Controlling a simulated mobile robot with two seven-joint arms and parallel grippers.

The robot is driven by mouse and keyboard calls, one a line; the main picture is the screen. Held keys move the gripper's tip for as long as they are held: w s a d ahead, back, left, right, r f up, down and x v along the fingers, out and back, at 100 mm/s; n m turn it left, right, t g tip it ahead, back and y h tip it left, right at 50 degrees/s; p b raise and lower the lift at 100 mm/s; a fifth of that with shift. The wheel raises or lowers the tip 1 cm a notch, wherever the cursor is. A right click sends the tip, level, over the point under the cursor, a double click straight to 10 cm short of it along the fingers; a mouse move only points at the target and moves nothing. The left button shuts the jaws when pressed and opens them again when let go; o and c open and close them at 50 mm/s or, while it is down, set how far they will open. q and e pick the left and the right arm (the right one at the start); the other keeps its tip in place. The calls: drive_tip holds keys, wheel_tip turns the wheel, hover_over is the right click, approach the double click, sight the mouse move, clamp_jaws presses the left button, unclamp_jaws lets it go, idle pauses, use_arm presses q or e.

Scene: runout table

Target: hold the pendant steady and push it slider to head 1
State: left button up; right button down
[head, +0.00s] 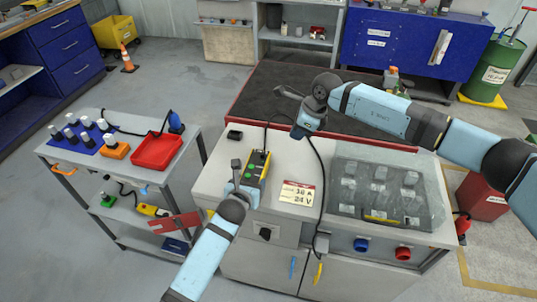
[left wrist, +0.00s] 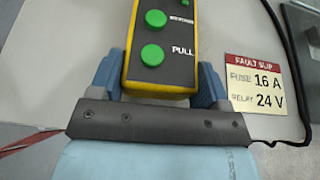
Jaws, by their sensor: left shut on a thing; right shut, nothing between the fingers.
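The pendant (head: 257,168) is a yellow box with a black face and green buttons, on the pale cabinet top. My left gripper (head: 248,184) is shut on its near end. In the left wrist view the pendant (left wrist: 161,45) lies between the two blue fingers (left wrist: 162,88), with two green buttons and the word PULL readable. Its far end is cut off there, and I cannot make out the slider or a head 1 mark. My right gripper (head: 300,131) is shut and empty, above and to the right of the pendant's far end, apart from it.
A fault slip (head: 297,193) reading 16 A and 24 V lies right of the pendant. A clear cover (head: 345,180) over several parts stands further right. A black cable (head: 320,165) runs down the cabinet's front. A cart with a red tray (head: 157,151) stands left.

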idle(0.3)
approach(267, 158)
drive_tip(key=f, duration=0.1)
drive_tip(key=d+f, duration=0.1)
drive_tip(key=f, duration=0.3)
drive_tip(key=shift+s+d, duration=0.3)
drive_tip(key=shift+s, duration=0.05)
drive_tip(key=a, duration=0.2)
drive_tip(key=w+a, duration=0.1)
drive_tip(key=shift+f, duration=0.3)
drive_tip(key=shift+w+a, duration=0.15)
drive_tip(key=shift+a, duration=0.3)
